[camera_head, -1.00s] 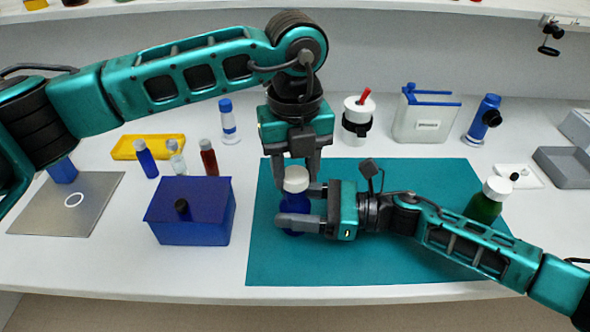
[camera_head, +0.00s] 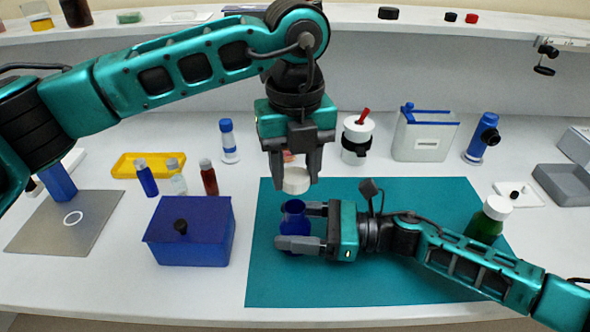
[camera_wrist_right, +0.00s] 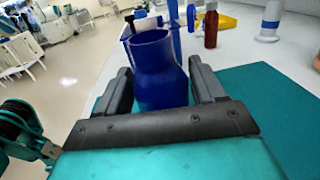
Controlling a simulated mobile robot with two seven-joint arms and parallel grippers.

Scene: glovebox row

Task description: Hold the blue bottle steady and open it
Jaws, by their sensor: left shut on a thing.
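The blue bottle (camera_head: 294,222) stands upright on the teal mat (camera_head: 400,285) with its mouth open and uncapped. My right gripper (camera_head: 300,227) is around its body from the right; the right wrist view shows the bottle (camera_wrist_right: 155,75) between the two fingers, and contact there is hard to judge. The white cap (camera_head: 296,181) is off the bottle, a little above its mouth. My left gripper (camera_head: 298,170) is shut on the cap from above.
A blue box (camera_head: 190,235) stands left of the mat. Small bottles and a yellow tray (camera_head: 150,163) are behind it. A green bottle (camera_head: 487,222) with a white cap stands beyond my right forearm. The front of the mat is clear.

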